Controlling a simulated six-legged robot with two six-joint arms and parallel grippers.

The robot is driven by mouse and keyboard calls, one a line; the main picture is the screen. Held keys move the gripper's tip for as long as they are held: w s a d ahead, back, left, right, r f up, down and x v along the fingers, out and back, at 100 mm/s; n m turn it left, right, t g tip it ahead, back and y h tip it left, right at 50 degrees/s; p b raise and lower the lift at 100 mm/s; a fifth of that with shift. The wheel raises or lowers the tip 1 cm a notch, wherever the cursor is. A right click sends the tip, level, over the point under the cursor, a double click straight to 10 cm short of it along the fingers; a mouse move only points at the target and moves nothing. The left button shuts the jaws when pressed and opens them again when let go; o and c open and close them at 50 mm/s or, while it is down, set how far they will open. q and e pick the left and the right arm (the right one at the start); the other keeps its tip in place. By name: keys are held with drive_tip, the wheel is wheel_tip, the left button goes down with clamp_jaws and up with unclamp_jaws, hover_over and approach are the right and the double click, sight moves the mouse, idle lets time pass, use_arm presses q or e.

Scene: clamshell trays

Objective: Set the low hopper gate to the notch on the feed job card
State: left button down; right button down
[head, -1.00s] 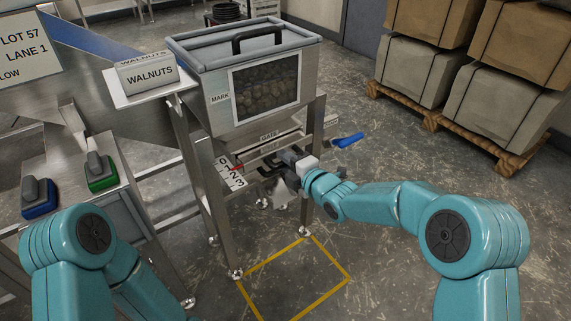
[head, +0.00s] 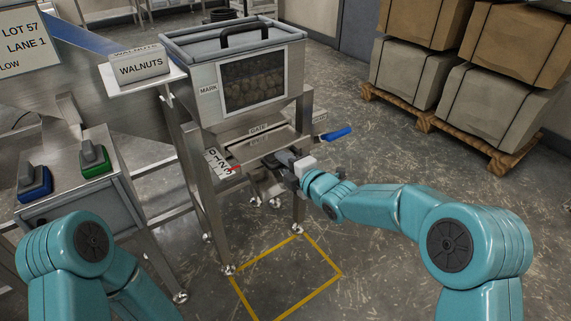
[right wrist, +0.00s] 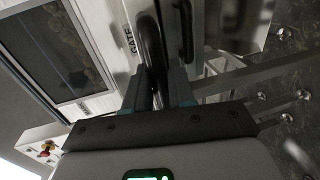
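The hopper (head: 205,115) stands on steel legs, with walnuts behind its window. Below it is a ledge labelled GATE (head: 258,129). A slanted white scale (head: 218,164) at its left reads 0 to 3. A red pointer (head: 236,168) lies near the 2 and 3 end; I cannot tell the exact notch. My right gripper (head: 285,165) is at the gate front; in the right wrist view its fingers (right wrist: 157,92) close around a black handle (right wrist: 149,45). A card (head: 25,38) at upper left reads LOT 57, LANE 1, LOW; its edge is cut off. My left gripper is out of frame.
A blue lever (head: 336,134) sticks out right of the gate. A WALNUTS sign (head: 141,67) stands on a shelf at left. Blue (head: 36,190) and green (head: 95,168) switches are on a box below. A yellow floor outline (head: 305,303) is empty. Loaded pallets (head: 455,135) stand at right.

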drive_tip(key=c, duration=1.1)
unclamp_jaws()
drive_tip(key=shift+d+f, duration=0.1)
drive_tip(key=shift+d, duration=0.05)
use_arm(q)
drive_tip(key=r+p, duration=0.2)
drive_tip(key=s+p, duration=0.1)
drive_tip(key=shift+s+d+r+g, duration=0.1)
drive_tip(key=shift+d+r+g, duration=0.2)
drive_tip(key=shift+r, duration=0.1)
use_arm(e)
drive_tip(key=v, duration=1.6)
drive_tip(key=shift+s, duration=0.1)
